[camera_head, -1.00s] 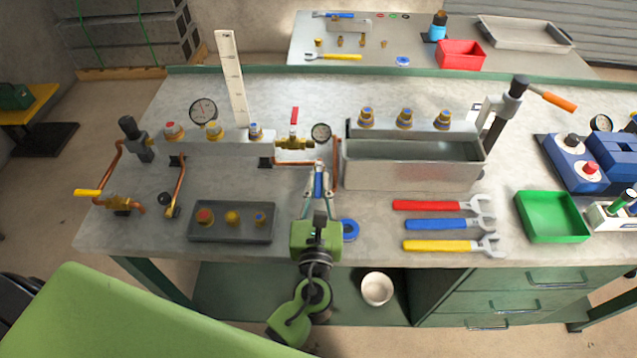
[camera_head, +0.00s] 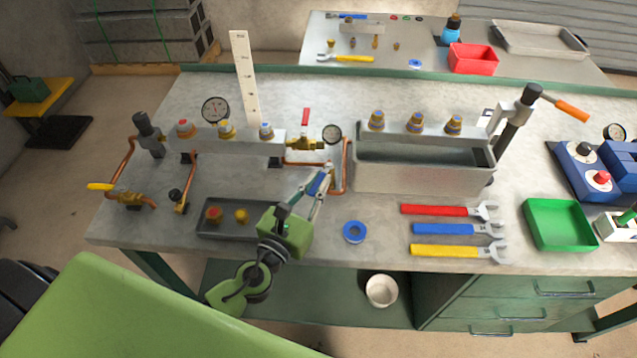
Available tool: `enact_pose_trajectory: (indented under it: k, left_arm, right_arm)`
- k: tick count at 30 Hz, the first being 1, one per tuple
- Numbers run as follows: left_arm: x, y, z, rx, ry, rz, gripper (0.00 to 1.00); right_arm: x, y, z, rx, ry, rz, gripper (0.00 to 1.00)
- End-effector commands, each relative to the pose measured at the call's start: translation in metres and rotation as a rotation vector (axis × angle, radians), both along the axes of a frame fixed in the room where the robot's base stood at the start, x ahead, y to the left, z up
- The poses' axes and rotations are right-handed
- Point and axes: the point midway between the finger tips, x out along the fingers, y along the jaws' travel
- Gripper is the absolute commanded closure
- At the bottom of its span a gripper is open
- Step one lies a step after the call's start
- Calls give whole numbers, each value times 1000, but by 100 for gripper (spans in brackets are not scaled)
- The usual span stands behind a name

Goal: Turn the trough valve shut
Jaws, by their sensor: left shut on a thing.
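My left gripper (camera_head: 323,180) reaches up and to the right from the bench's front edge. It is shut on a blue lever handle (camera_head: 317,184), which slants between its fingers. The handle lies beside the copper pipe (camera_head: 346,165) at the left end of the metal trough (camera_head: 420,178), and looks like the trough valve's. The valve body is hidden or too small to make out. A brass valve with an upright red lever (camera_head: 306,116) stands just behind, next to a gauge (camera_head: 332,134). My right gripper is not in view.
A grey tray (camera_head: 218,232) with fittings lies left of the gripper, partly hidden by it. A blue ring (camera_head: 354,232) lies to the right. Red, blue and yellow wrenches (camera_head: 445,229) and a green bin (camera_head: 558,224) are further right. A tall white scale (camera_head: 245,77) stands behind.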

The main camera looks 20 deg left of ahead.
Motion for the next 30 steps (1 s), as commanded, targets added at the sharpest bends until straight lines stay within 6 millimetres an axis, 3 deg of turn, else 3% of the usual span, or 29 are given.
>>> enact_pose_trajectory:
  k: [1,2,3,4,17,30]
  left_arm:
    - [0,1,0,0,-1,3,100]
    - [0,1,0,0,-1,3,83]
    - [0,1,0,0,-1,3,73]
    - [0,1,0,0,-1,3,72]
    - [-8,1,-1,3,2,2,72]
    - [-94,11,-1,2,4,-1,72]
  right_arm:
    - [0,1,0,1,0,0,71]
    - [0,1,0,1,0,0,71]
    - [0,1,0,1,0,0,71]
    - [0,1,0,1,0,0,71]
    - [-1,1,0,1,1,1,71]
    - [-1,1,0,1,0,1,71]
